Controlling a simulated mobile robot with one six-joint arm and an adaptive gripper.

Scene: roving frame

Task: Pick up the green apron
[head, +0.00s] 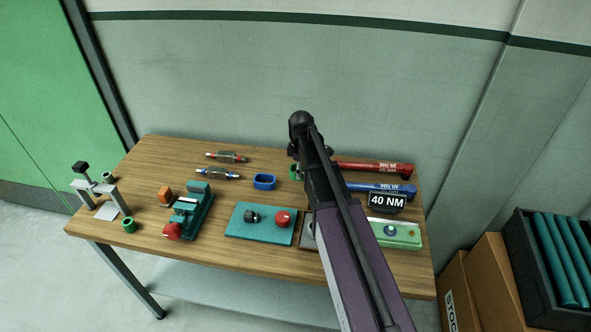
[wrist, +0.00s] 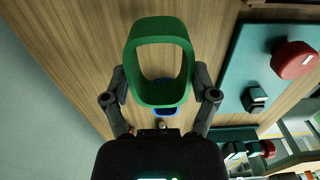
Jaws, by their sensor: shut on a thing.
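The green apron (wrist: 160,96) is a green, rounded-square open band. In the wrist view it sits between the two fingers of my gripper (wrist: 161,88), which are shut on its sides. In the head view only a small green part of it (head: 293,172) shows beside my arm, and my arm hides most of my gripper. The wrist view shows the wooden tabletop through the band's opening. How far the band is above the table is hard to tell.
A blue band (head: 264,182) lies on the wooden table (head: 190,248) left of my gripper. A teal board (head: 262,232) with red and black knobs lies nearer. Red (head: 372,167) and blue (head: 372,187) wrenches lie to the right. A clamp (head: 100,190) stands far left.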

